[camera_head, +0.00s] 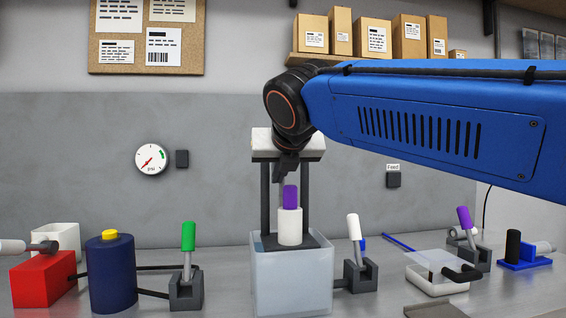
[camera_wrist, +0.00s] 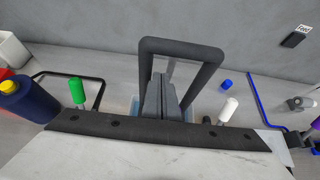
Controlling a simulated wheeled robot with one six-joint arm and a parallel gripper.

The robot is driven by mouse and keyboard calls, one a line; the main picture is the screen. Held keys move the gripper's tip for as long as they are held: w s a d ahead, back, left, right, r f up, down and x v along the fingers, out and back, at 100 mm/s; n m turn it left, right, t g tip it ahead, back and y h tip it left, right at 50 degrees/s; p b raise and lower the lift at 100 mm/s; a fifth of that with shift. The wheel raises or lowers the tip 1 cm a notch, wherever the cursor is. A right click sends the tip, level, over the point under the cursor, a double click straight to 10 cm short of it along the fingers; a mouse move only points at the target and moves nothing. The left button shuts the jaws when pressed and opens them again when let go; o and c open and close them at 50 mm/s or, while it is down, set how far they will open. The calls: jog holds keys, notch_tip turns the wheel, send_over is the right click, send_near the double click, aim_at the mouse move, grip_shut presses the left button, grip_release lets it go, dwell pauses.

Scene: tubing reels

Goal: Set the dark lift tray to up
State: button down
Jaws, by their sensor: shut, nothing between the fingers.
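The dark lift tray (camera_head: 318,240) sits at the top of a pale translucent box (camera_head: 290,285), between two dark posts. A white cylinder (camera_head: 290,228) with a purple top (camera_head: 290,197) stands upright on it. A lever with a white handle (camera_head: 354,227) stands just right of the box, nearly upright and leaning slightly left; the handle also shows in the wrist view (camera_wrist: 229,109). My gripper (camera_head: 285,177) is shut and empty, pointing down above the purple top. Its fingers (camera_wrist: 165,97) show in the wrist view against a dark frame. Whether they touch anything is unclear.
A white slab (camera_head: 262,143) tops the posts. A green-handled lever (camera_head: 188,237) and navy canister (camera_head: 111,275) stand left; a purple-handled lever (camera_head: 465,218) and clear-lidded white tray (camera_head: 425,285) stand right. A gauge (camera_head: 151,159) hangs on the wall.

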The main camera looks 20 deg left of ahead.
jog(key=f+v, duration=0.1)
jog(key=v, duration=0.9)
jog(key=w+d+f+m+g+h, duration=0.1)
jog(key=d+f+m, duration=0.55)
jog(key=d, duration=0.35)
jog(key=w+d+f+m+h, duration=0.1)
jog(key=d+f+m+h, duration=0.1)
jog(key=d+f+m, duration=0.65)
jog(key=w+d+f+m+g+h, duration=0.15)
jog(key=d+f+m, duration=0.3)
jog(key=d, duration=0.75)
jog(key=s+d+f+m+g, duration=0.1)
jog(key=s+d+f+m, duration=0.4)
jog(key=f, duration=0.4)
jog(key=s+d+f+m+g+h, duration=0.1)
jog(key=s+d+f+m, duration=0.5)
jog(key=d+f+m, duration=0.2)
jog(key=s+d+f+m+g, duration=0.1)
jog(key=s+d+f+m, duration=0.5)
jog(key=f+m, duration=0.3)
notch_tip(320, 180, down, 2)
jog(key=shift+s+d+f+m, duration=0.1)
jog(key=shift+s+d+m, duration=0.1)
jog(key=shift+m, duration=0.15)
jog(key=shift+h, duration=0.25)
